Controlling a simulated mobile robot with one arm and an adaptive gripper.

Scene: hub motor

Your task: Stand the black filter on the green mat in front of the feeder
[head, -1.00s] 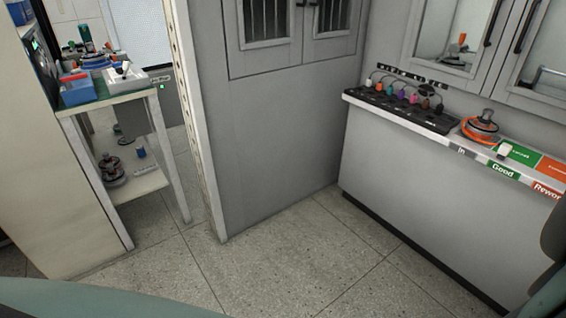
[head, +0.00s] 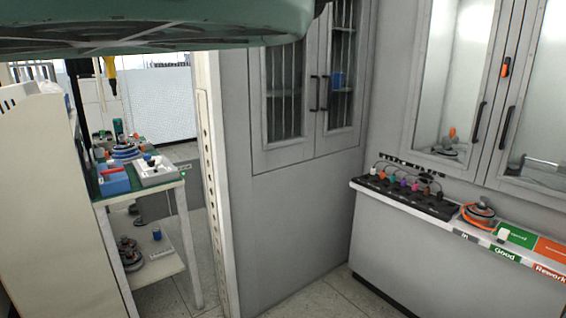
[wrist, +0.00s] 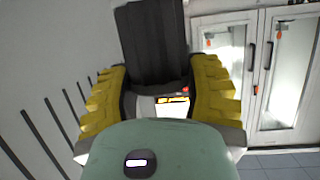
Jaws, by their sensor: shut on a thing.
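In the wrist view my gripper (wrist: 158,88) has its yellow ribbed fingers closed on the black filter (wrist: 152,40), a dark ribbed block that sticks out past the fingertips. Its lower end is partly hidden between the fingers. The gripper does not show in the head view, where only a teal part of my arm crosses the top. Far off at the left in the head view, a bench (head: 150,195) bears bins and parts on a partly covered green surface. I cannot tell which thing is the feeder.
A red and blue bin (head: 114,182) and a white tray (head: 156,170) stand on the left bench. A post (head: 212,180) and grey cabinet (head: 300,210) divide it from the right counter (head: 400,212), which holds a black rack (head: 415,200) and an orange-ringed motor (head: 480,213). Little floor shows.

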